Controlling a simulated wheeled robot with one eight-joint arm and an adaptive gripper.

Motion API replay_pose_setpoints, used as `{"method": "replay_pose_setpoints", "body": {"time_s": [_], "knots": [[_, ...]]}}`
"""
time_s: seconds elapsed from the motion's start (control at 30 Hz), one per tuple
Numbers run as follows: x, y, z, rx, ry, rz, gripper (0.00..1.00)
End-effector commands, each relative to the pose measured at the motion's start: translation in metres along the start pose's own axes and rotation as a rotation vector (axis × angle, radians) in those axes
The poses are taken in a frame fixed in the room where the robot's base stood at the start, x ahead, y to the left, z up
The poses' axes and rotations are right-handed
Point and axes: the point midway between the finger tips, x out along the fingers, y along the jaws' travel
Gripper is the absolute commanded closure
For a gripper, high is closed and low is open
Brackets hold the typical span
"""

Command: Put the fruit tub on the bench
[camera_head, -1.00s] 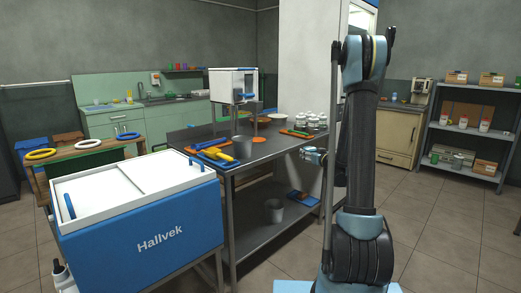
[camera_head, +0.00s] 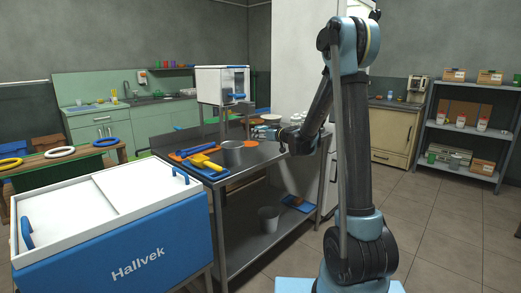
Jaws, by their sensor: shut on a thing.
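My gripper (camera_head: 285,146) is at the end of my bent arm, over the right part of the steel bench (camera_head: 262,160). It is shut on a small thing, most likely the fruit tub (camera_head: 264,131). The tub is small and dim here, and I cannot tell whether its base touches the bench top or is above it.
A blue tray (camera_head: 205,168) with a yellow tool lies at the bench's left. A white box (camera_head: 222,84) stands on posts behind. Jars (camera_head: 298,118) are partly hidden by my arm. A blue-and-white cooler (camera_head: 125,250) stands front left. A grey bucket (camera_head: 268,219) sits on the lower shelf.

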Motion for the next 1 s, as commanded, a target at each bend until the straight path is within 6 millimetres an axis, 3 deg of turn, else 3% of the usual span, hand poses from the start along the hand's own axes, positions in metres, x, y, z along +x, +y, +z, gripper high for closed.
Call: {"method": "replay_pose_setpoints", "body": {"time_s": [0.6,1.0], "knots": [[0.013,-0.009,0.059,-0.001,0.000,-0.010,0.78],[0.013,-0.009,0.065,-0.001,0.000,-0.009,0.78]]}}
